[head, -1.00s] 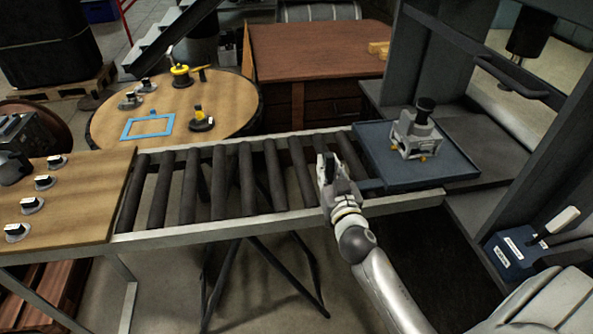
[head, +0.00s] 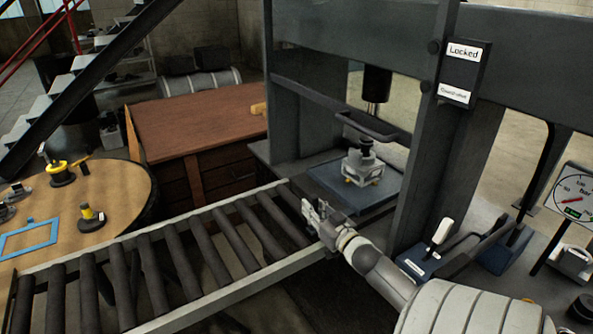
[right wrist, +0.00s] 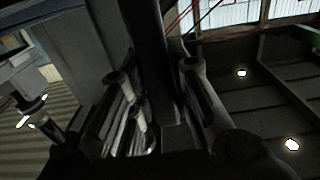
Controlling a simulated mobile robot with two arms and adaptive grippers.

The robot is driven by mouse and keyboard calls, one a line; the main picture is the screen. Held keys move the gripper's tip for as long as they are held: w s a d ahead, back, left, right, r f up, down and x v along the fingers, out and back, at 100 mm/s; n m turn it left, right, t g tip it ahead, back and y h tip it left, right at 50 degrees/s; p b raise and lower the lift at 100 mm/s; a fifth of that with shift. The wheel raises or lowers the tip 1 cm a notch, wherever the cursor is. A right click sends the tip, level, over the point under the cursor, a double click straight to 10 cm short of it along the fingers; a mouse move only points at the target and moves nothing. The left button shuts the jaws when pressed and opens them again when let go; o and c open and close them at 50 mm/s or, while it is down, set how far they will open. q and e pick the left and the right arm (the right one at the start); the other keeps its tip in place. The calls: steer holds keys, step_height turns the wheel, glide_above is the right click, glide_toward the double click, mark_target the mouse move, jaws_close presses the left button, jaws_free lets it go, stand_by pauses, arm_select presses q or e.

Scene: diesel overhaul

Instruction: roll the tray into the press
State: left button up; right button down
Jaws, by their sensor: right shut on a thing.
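The blue tray (head: 374,209) lies flat at the end of the roller conveyor (head: 205,245), between the uprights of the press (head: 420,130), under its ram (head: 377,85). A light grey metal part with a dark top (head: 362,165) stands upright on the tray. My right gripper (head: 313,212) is at the tray's near left side, over the conveyor's end, shut on the tray by its handle; the grip itself is small and partly hidden. In the right wrist view a dark bar (right wrist: 150,60) runs between its fingers. My left gripper is not in view.
A lever box (head: 418,262) with a white handle stands right of my arm. A sign reading "Locked" (head: 463,52) is on the press upright. A gauge (head: 575,195) is at the far right. A wooden desk (head: 190,120) and round table (head: 110,190) stand behind the conveyor.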

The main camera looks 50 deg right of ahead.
steer(key=shift+s+d, duration=0.2)
steer(key=shift+d, duration=0.6)
steer(key=c, duration=1.3)
jaws_free()
steer(key=shift+s+d, duration=0.1)
steer(key=shift+d, duration=0.1)
steer(key=shift+a, duration=0.1)
steer(key=shift+s+a, duration=0.15)
steer(key=shift+s, duration=0.15)
steer(key=v, duration=1.1)
steer(key=shift+s, duration=0.15)
